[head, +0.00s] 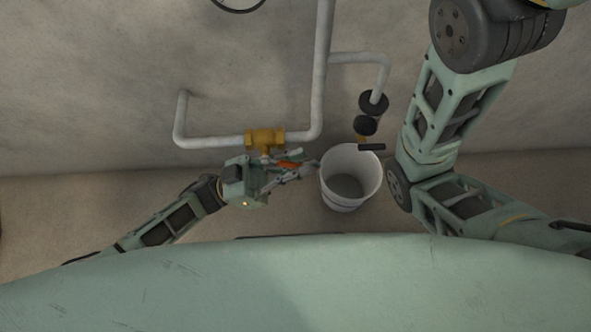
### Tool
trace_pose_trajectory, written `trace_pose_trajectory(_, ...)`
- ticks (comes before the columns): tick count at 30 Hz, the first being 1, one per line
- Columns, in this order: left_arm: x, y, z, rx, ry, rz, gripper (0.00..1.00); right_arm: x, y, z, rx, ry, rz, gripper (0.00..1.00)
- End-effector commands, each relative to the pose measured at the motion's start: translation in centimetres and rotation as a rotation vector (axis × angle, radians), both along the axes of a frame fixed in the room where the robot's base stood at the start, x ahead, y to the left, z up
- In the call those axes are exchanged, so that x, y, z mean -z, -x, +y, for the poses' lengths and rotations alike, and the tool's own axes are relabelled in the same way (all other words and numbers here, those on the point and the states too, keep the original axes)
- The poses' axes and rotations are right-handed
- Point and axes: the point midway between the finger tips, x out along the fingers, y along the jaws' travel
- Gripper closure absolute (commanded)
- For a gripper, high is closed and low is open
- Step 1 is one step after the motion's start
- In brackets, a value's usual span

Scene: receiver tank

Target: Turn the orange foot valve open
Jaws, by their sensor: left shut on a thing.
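The foot valve has a brass body (264,137) in the low horizontal grey pipe against the wall, in the head view. Its orange handle (288,165) shows between the fingers of my left gripper (294,167). My left gripper is shut on this handle, just below and to the right of the brass body. The fingers hide part of the handle, so its exact angle is hard to tell. My right arm rises along the right side, and its gripper is out of the picture.
A white bucket (342,190) stands on the floor just right of my left gripper. Above it a bent pipe ends in a black fitting with a dark tap handle (371,147). A vertical grey pipe (322,70) runs up the concrete wall.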

Motion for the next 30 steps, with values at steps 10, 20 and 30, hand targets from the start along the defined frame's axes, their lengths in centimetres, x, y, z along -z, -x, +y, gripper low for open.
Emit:
trace_pose_trajectory(10,-0.51,0.09,-0.29,0.003,0.096,0.004,1.00,1.21,-0.01,0.01,0.000,0.000,0.000,1.00)
trace_pose_trajectory(20,-0.62,0.10,-0.30,0.004,0.101,0.003,1.00,1.21,0.02,0.03,0.000,0.001,0.000,1.00)
trace_pose_trajectory(30,-0.64,0.04,-0.30,0.002,0.100,0.003,0.75,1.21,0.02,0.03,-0.001,0.001,0.000,1.00)
